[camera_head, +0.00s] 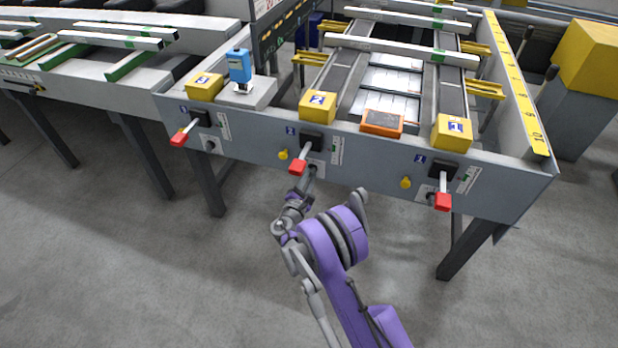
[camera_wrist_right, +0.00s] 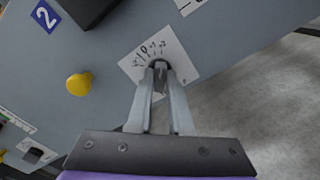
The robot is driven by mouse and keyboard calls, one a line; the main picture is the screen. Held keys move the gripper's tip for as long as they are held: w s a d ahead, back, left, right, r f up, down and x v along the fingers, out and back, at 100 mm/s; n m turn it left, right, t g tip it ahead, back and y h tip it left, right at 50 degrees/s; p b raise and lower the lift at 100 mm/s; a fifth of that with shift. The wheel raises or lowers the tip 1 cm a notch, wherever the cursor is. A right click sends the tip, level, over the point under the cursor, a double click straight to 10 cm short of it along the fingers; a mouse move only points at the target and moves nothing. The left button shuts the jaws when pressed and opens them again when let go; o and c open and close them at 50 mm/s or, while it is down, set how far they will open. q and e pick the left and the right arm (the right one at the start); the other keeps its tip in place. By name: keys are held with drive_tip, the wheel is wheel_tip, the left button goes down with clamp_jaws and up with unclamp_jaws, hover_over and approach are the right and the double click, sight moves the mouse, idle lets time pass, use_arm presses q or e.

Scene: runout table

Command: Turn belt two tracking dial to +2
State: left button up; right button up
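The belt two tracking dial (camera_wrist_right: 159,64) is a small dark knob on a white scale plate (camera_wrist_right: 138,64), on the grey front panel. My right gripper (camera_wrist_right: 160,78) reaches it, with its two fingers converging closely around the knob, and looks shut on it. The fingers hide much of the knob, and its pointer setting cannot be read. In the head view my right gripper (camera_head: 310,176) is at the panel just below the station marked 2. My left gripper is not in view.
Right beside the dial are a red-handled lever (camera_head: 298,166) and a yellow button (camera_head: 283,154); the button also shows in the wrist view (camera_wrist_right: 79,84). Similar levers stand left (camera_head: 179,139) and right (camera_head: 443,201). An orange device (camera_head: 382,122) lies on the ledge. The floor in front is clear.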

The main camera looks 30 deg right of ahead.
drive_tip(key=o, duration=0.5)
drive_tip(key=shift+c, duration=0.2)
drive_tip(key=p+v, duration=0.1)
drive_tip(key=v, duration=0.9)
drive_tip(key=shift+s+a, duration=0.25)
drive_tip(key=shift+s, duration=0.1)
